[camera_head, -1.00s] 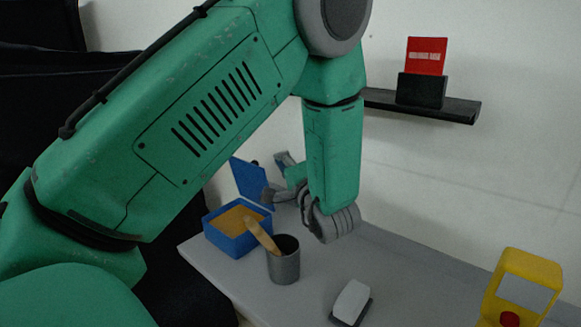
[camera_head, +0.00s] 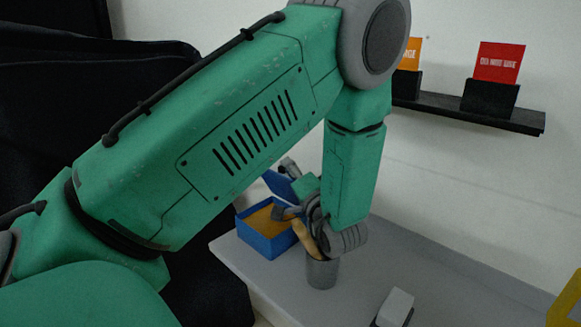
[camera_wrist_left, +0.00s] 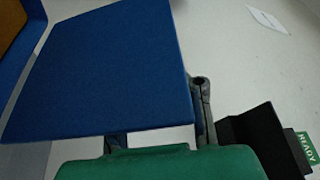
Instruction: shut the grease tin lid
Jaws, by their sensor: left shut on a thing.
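The grease tin (camera_head: 268,246) is a blue box with orange-brown grease inside, standing on the grey cart top. Its blue lid (camera_head: 279,184) is raised at the back, tilted open. My left gripper (camera_head: 284,190) is shut on the lid, with one finger seen behind it and one in front over the tin. In the left wrist view the lid (camera_wrist_left: 110,75) fills much of the picture, and the tin's edge and grease show at the upper left. My wrist hides part of the lid in the head view. My right gripper is not in view.
A grey cup (camera_head: 322,272) with a wooden-handled tool (camera_head: 304,238) stands right beside the tin, close under my wrist. A pale block on a dark base (camera_head: 396,307) lies nearer the front. A dark wall shelf (camera_head: 440,108) holds orange and red cards.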

